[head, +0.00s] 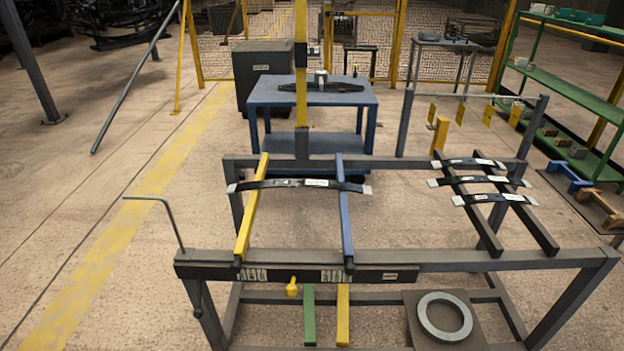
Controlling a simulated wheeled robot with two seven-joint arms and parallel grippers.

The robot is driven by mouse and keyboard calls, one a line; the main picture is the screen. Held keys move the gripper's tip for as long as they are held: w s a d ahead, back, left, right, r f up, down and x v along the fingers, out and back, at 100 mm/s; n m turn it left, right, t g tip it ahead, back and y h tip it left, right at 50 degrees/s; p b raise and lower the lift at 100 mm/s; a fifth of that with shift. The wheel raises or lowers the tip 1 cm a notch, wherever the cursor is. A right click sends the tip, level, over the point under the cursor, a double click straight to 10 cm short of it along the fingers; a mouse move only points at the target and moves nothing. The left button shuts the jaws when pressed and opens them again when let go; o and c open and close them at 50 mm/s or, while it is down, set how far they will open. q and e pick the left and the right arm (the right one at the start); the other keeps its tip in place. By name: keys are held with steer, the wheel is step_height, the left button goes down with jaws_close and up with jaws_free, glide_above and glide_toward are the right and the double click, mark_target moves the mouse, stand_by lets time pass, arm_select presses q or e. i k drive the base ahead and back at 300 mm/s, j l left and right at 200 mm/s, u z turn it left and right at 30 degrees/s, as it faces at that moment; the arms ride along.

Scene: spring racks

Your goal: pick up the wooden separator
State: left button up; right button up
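No piece is clearly recognisable as the wooden separator. A yellow bar (252,208) and a blue bar (344,208) lie across the top of the dark metal rack (460,258), with a dark leaf spring (297,184) resting over both. Below, a green bar (309,316) and a short yellow bar (343,316) lie at the rack's lower level. I cannot tell whether any of these bars is wood. A brown, wood-coloured piece (597,199) lies at the far right edge. Neither of my grippers is in view.
Several leaf springs, including a middle one (478,180), lie across dark rails at the rack's right. A grey ring (445,317) sits on a dark plate below. A thin bent rod (166,212) rises at the rack's left.

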mark_target(614, 220)
steer(key=i+l+z, duration=0.15)
steer(key=l, duration=0.4)
steer(key=i+l+z, duration=0.1)
steer(key=i+l, duration=0.25)
steer(key=l, duration=0.2)
steer(key=i+l+z, duration=0.15)
steer(key=i+l, duration=0.15)
steer(key=l, duration=0.2)
steer(key=i+l+z, duration=0.1)
steer(key=i+l, duration=0.25)
steer(key=l, duration=0.1)
